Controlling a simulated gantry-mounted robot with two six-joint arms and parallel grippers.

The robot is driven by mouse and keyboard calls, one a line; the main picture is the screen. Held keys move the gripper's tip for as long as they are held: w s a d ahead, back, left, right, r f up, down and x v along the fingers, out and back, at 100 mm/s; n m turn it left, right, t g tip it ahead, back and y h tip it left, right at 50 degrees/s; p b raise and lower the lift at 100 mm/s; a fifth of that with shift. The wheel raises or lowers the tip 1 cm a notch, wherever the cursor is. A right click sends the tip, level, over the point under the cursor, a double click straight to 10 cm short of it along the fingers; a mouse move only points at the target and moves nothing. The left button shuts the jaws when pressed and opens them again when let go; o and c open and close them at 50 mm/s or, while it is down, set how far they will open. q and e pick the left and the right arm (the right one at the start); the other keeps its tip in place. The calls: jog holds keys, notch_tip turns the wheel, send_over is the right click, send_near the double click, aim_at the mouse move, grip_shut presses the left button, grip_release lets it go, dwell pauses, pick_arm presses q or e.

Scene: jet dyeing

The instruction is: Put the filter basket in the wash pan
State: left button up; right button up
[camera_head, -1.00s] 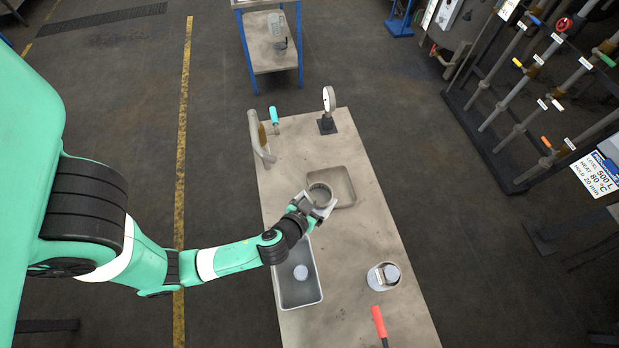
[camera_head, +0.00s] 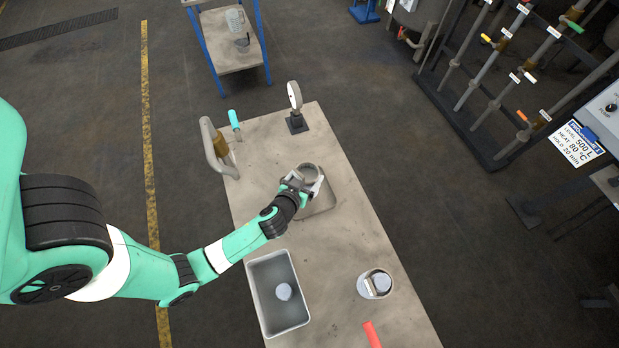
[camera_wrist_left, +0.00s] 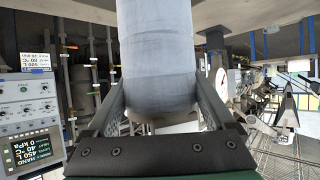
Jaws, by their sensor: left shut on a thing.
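My left gripper (camera_head: 309,180) is shut on a grey cylindrical piece, which I take to be the filter basket (camera_head: 309,170). In the left wrist view the grey cylinder (camera_wrist_left: 158,60) fills the space between the two fingers. In the head view it overlaps the far part of a shallow square tray (camera_head: 326,206); its height above the tray is hard to tell. A deeper grey rectangular pan (camera_head: 262,307), likely the wash pan, sits on the table's near left side with a pale round thing (camera_head: 284,291) inside. My right gripper is not in view.
On the table (camera_head: 345,245) stand a dial gauge (camera_head: 296,105) at the back, a curved grey pipe (camera_head: 214,150) at the left edge, and a metal canister (camera_head: 375,284) at the right. A red-handled thing (camera_head: 372,334) lies near the front.

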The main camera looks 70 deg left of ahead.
aim_at(307, 181)
pick_arm(q)
jog(key=shift+f, duration=0.15)
jog(key=f+b, duration=0.3)
jog(key=shift+w+a, duration=0.2)
jog(key=shift+a, duration=0.2)
jog(key=shift+f, duration=0.4)
jog(key=shift+s+d+r, duration=0.1)
jog(key=shift+d, duration=0.1)
jog(key=o, duration=1.3)
jog(key=p+v, duration=0.3)
jog(key=v, duration=0.9)
jog(key=shift+p, duration=0.4)
jog(key=shift+r, duration=0.1)
